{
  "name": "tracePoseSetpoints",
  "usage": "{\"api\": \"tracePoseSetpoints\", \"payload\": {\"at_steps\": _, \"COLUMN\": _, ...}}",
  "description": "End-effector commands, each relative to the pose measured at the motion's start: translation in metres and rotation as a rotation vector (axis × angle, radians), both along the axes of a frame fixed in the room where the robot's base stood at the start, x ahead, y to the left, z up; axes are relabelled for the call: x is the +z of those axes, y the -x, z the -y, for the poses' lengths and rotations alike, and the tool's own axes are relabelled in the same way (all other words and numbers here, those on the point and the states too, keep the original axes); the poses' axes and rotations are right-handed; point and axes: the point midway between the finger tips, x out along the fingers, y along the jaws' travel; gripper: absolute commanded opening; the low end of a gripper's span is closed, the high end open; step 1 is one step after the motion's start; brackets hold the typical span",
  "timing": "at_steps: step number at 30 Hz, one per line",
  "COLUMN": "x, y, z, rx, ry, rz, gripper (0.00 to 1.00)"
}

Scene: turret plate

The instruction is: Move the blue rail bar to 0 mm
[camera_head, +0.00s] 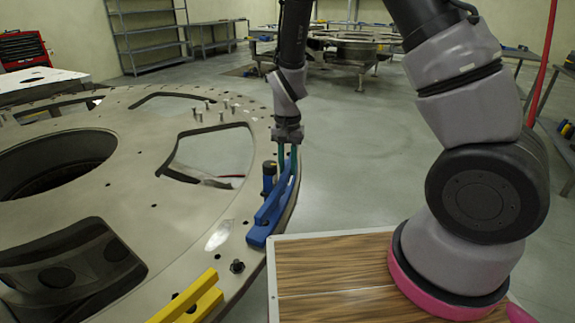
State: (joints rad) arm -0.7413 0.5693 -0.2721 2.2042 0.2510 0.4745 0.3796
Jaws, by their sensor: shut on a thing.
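The blue rail bar (268,216) lies along the right rim of the large round metal turret plate (120,193). My gripper (287,165) points down over the far end of the blue bar, with its green fingers shut on it. The near end of the bar reaches toward the corner of the wood-topped surface. A dark upright knob on a blue base (269,172) stands just left of the fingers. The exact contact between fingers and bar is small and partly hidden. No millimetre scale can be read here.
A yellow bar (188,300) sits on the plate's near rim. A dark bolt (237,266) stands between the yellow and blue bars. Several small pins (221,112) stand on the plate's far side. My arm fills the right side. Open floor (350,160) lies right of the plate.

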Motion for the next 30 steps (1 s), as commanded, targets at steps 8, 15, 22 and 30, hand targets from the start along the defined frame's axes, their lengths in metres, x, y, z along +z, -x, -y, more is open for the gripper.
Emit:
{"api": "tracePoseSetpoints", "payload": {"at_steps": 8, "x": -0.004, "y": 0.0008, "z": 0.0013, "rx": -0.001, "ry": 0.003, "rz": -0.002, "gripper": 0.0}}
{"api": "tracePoseSetpoints", "payload": {"at_steps": 15, "x": -0.0069, "y": 0.0009, "z": 0.0011, "rx": -0.001, "ry": 0.001, "rz": -0.003, "gripper": 0.0}}
{"api": "tracePoseSetpoints", "payload": {"at_steps": 22, "x": -0.0098, "y": 0.001, "z": 0.0011, "rx": -0.002, "ry": 0.002, "rz": -0.004, "gripper": 0.0}}
{"api": "tracePoseSetpoints", "payload": {"at_steps": 30, "x": -0.0108, "y": 0.001, "z": 0.0011, "rx": -0.002, "ry": 0.002, "rz": -0.003, "gripper": 0.0}}
